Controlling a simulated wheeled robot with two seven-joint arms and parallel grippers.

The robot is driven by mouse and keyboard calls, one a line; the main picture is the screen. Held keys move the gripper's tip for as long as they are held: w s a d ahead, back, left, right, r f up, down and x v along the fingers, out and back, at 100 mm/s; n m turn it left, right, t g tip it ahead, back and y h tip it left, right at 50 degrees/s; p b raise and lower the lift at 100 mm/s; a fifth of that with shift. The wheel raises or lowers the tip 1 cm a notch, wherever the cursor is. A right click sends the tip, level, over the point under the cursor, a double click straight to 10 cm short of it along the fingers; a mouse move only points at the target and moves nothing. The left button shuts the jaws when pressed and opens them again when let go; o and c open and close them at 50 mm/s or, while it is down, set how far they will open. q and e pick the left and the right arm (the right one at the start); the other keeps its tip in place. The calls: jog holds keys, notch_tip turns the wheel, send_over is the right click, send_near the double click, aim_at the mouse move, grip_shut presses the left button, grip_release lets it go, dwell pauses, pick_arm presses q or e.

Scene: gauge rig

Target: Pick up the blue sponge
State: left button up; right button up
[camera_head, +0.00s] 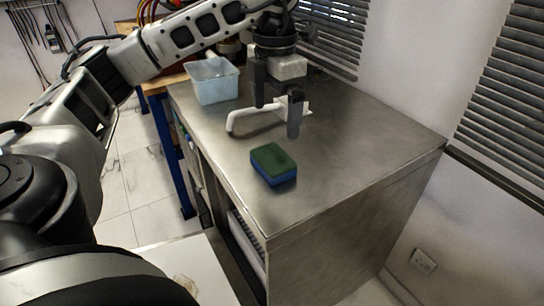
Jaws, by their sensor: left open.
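The blue sponge (273,167) lies flat on the metal cabinet top, blue below with a dark green upper layer. It is near the cabinet's left front edge. My left gripper (277,119) hangs above the cabinet behind the sponge, with its two fingers apart and pointing down. It is open and apart from the sponge. A white curved handle-like thing (240,116) shows beside and behind the fingers; I cannot tell whether they touch it. My right gripper is not in view.
A pale blue open bin (214,82) stands at the cabinet's back left. The metal top (360,145) is clear to the right of the sponge. A wall with slatted blinds (507,85) runs behind on the right. A workbench with blue legs (170,150) stands at left.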

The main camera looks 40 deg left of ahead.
aim_at(273, 157)
pick_arm(q)
notch_tip(273, 157, down, 11)
jog(key=shift+s+a, duration=0.1)
jog(key=shift+a, duration=0.05)
dwell(0.4)
jog(key=shift+c, duration=0.3)
jog(key=c, duration=0.7)
